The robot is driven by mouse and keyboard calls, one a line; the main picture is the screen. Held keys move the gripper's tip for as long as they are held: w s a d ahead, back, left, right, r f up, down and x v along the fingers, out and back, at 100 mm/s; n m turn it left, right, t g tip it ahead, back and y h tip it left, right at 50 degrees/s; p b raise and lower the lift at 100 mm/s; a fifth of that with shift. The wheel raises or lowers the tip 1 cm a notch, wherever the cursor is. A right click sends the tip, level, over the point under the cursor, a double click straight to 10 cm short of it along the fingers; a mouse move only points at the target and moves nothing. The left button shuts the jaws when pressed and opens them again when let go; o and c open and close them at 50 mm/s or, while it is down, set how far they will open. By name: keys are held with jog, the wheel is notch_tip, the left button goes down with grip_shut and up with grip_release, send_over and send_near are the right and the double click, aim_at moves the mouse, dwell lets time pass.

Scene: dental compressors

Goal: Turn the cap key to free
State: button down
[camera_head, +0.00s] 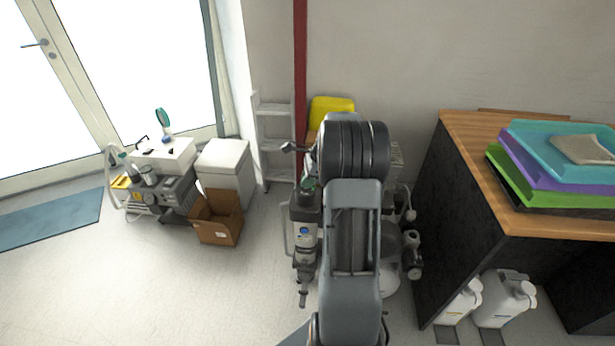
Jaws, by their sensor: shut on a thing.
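My arm stretches away from me through the middle of the view and hides its own end, so my gripper is not visible. The cap key cannot be made out. Compressor equipment stands around my arm: an upright grey unit (305,228) with a green top part (308,186) on the left, and grey machine parts (411,255) on the right. My arm covers the middle of this equipment. A small dark handle-like part (291,147) sticks out left of my arm's far joint; I cannot tell what it belongs to.
A wooden-topped bench (470,165) with stacked trays (550,165) stands close on the right, white canisters (503,298) below it. A cardboard box (218,218), white bin (226,165) and wheeled machine (160,185) stand left. A red pipe (300,60) rises behind. The left foreground floor is clear.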

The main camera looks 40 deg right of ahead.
jog(key=n+g+p, duration=0.1)
jog(key=n+p, duration=0.1)
jog(key=n, duration=0.1)
jog(key=n+g+p, duration=0.1)
jog(key=n+p, duration=0.1)
jog(key=n, duration=0.1)
jog(key=shift+w+r+y+p, duration=0.1)
jog(key=shift+w+y+p, duration=0.1)
jog(key=shift+y+p, duration=0.1)
jog(key=n+g+p, duration=0.1)
jog(key=n, duration=0.2)
jog(key=n+g+p, duration=0.1)
jog(key=n, duration=0.2)
jog(key=shift+w+g, duration=0.2)
jog(key=shift+g, duration=0.1)
dwell(0.6)
jog(key=c, duration=1.2)
grip_release()
jog(key=v, duration=1.3)
jog(key=shift+a+r+p, duration=0.2)
jog(key=shift+r+p, duration=0.1)
jog(key=shift+r, duration=0.1)
